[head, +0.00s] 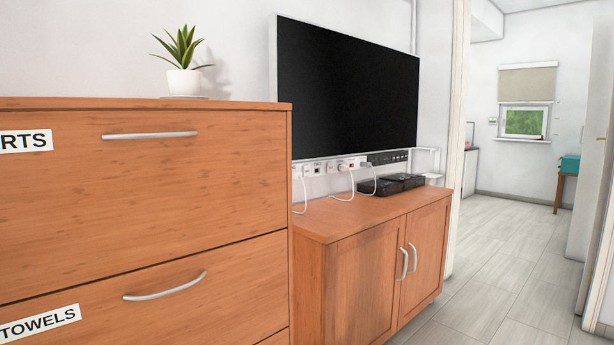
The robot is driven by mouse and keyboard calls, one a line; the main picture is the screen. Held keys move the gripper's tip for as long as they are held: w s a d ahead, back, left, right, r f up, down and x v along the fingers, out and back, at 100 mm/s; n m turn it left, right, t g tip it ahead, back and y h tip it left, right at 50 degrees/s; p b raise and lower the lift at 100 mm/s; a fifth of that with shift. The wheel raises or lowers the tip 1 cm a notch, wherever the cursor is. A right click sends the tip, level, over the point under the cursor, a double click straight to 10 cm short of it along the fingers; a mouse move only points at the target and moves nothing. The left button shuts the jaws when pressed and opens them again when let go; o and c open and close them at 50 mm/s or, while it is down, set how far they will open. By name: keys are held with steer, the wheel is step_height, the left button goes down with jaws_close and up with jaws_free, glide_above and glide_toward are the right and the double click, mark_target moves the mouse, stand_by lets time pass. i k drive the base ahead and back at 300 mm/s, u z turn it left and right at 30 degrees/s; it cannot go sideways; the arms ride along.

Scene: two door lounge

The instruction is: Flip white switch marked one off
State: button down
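A row of white wall sockets and switches (329,167) runs along the wall below the black television (346,88). White plugs and cables hang from several of them. The row is small in the head view, and I cannot make out a switch marked one or how any switch is set. My gripper is not in the head view.
A wooden chest of drawers (209,178) with handles and labels stands close at the left, a potted plant (183,66) on top. A wooden cabinet (365,264) stands below the sockets, with black boxes (391,185) on it. Open floor (507,262) lies at the right.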

mark_target(306, 173)
steer(key=z, duration=0.55)
steer(key=i, duration=2.05)
steer(key=u, duration=0.9)
